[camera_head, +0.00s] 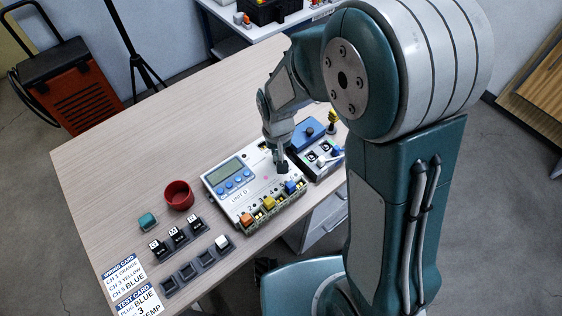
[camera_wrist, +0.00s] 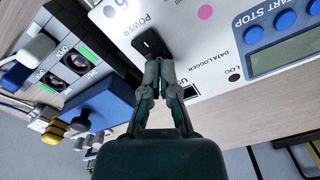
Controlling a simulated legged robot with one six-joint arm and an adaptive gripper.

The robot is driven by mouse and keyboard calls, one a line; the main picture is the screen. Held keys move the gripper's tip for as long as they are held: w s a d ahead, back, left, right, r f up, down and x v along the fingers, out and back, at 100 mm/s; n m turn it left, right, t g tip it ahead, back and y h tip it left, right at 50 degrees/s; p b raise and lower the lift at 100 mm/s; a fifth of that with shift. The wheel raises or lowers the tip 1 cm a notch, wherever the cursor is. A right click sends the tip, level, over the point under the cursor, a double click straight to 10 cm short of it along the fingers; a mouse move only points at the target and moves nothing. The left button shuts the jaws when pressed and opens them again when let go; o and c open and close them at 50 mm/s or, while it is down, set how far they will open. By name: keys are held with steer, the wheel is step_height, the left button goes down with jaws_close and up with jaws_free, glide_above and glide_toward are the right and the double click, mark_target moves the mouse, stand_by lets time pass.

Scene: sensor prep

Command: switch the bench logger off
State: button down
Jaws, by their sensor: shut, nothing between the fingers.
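The bench logger (camera_head: 262,190) is a white box with a grey-green display, blue buttons and a "UNIT D" label on the wooden bench. In the wrist view its white top face (camera_wrist: 197,50) shows the words "POWER" and "DATA LOGGER". A black rocker switch (camera_wrist: 150,43) sits beside the word "POWER". I cannot tell which way it is set. My gripper (camera_head: 281,168) is over the logger's right part. In the wrist view my gripper (camera_wrist: 161,63) is shut and empty, its tips right at the switch, partly covering its lower edge. I cannot tell whether they touch.
A small unit with a blue block (camera_head: 308,132) and switches stands right of the logger. Orange, yellow and blue plugs (camera_head: 269,202) sit along the logger's front edge. A red cup (camera_head: 179,195), a teal block (camera_head: 148,221) and black holders (camera_head: 187,272) lie left. The bench's far left is clear.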

steer(key=shift+r, duration=3.1)
steer(key=shift+d+r, duration=0.1)
steer(key=shift+r, duration=0.1)
steer(key=s+d+r+t, duration=0.5)
steer(key=s+d+r, duration=0.6)
steer(key=s+r, duration=0.3)
steer(key=shift+s+d+r+m+t, duration=0.2)
steer(key=shift+d+r+m+t, duration=0.15)
steer(key=shift+r, duration=0.6)
